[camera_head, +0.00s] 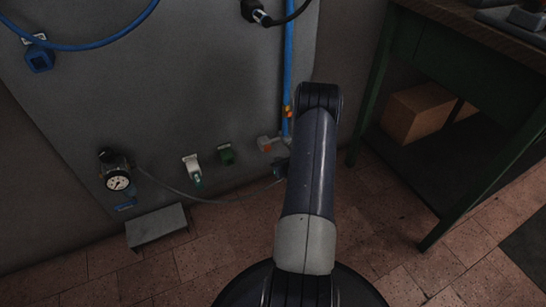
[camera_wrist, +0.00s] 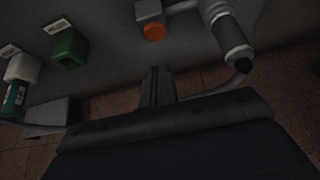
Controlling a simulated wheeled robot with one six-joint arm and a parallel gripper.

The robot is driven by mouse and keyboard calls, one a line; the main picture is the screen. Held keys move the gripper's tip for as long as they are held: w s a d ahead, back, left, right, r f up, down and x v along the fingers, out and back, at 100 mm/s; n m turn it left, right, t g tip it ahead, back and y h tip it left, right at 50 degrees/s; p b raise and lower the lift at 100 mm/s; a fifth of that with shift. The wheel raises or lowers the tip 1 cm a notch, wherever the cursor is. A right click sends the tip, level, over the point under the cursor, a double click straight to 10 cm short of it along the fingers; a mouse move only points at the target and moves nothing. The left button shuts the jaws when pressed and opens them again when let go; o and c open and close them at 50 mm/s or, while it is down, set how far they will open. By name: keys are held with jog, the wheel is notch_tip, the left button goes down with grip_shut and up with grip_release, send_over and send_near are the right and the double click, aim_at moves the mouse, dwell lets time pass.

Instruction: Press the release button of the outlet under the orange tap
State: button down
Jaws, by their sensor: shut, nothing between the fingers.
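The orange tap (camera_head: 287,112) sits on the blue pipe in the head view, partly beside my arm. Below it is a pale grey outlet (camera_head: 264,141), which also shows at the top of the wrist view (camera_wrist: 148,9). Its round orange button (camera_wrist: 154,32) faces out at its lower end. My gripper (camera_wrist: 157,70) is shut and empty. In the wrist view its fingertips appear just below the button, with a gap in the picture; the depth between them is hard to judge. In the head view my arm hides most of the gripper.
A grey pipe fitting (camera_wrist: 228,32) with a dark end stands just right of the button. To the left are a green outlet (camera_head: 226,154) and a white outlet (camera_head: 191,164) with a teal plug. A gauge (camera_head: 117,181), a low step (camera_head: 157,226) and a green workbench (camera_head: 375,95) flank the area.

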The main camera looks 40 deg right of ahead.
jog(key=p+v, duration=0.1)
jog(key=v, duration=0.5)
jog(key=shift+s, duration=0.3)
